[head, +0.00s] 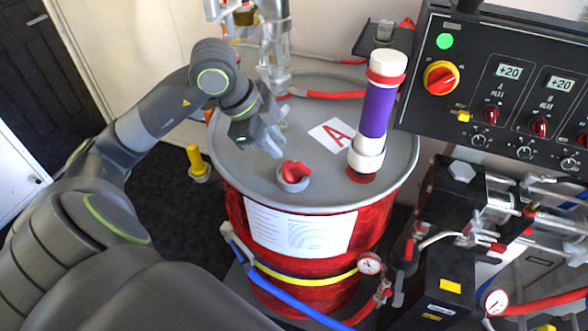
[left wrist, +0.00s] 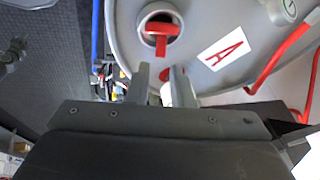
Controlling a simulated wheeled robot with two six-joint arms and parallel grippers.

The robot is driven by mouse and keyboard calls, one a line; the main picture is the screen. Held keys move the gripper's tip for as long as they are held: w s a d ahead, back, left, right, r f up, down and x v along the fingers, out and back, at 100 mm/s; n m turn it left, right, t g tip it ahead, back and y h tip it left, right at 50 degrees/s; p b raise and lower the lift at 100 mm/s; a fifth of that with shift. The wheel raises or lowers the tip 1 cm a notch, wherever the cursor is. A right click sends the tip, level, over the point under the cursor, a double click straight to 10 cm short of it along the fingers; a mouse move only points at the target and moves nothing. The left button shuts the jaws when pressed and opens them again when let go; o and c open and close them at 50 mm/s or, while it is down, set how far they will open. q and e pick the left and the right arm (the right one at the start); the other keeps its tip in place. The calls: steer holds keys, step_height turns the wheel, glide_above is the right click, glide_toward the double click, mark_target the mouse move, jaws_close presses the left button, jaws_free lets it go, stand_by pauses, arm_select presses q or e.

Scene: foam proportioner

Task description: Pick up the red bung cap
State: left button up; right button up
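The red bung cap (head: 295,172) has a raised grip and sits in a grey ring on the front part of the drum's grey lid. In the left wrist view the cap (left wrist: 160,38) shows near the top, beyond my fingertips. My left gripper (head: 274,147) is above the lid, just behind and left of the cap in the head view, apart from it. In the left wrist view its two fingers (left wrist: 160,76) stand apart with no object held. A red patch shows between them; I cannot tell what it is. My right gripper is not in view.
A purple and white cylinder (head: 377,112) stands on the red drum (head: 372,228), right of the cap. A clear pump fitting (head: 274,45) rises at the back left. A red hose (head: 335,94) runs behind. A control panel (head: 505,75) and pipework fill the right.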

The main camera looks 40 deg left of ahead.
mark_target(294, 165)
arm_select(q)
steer(key=shift+p+x, duration=0.3)
steer(key=shift+x, duration=4.7)
steer(key=shift+w, duration=0.15)
jaws_close()
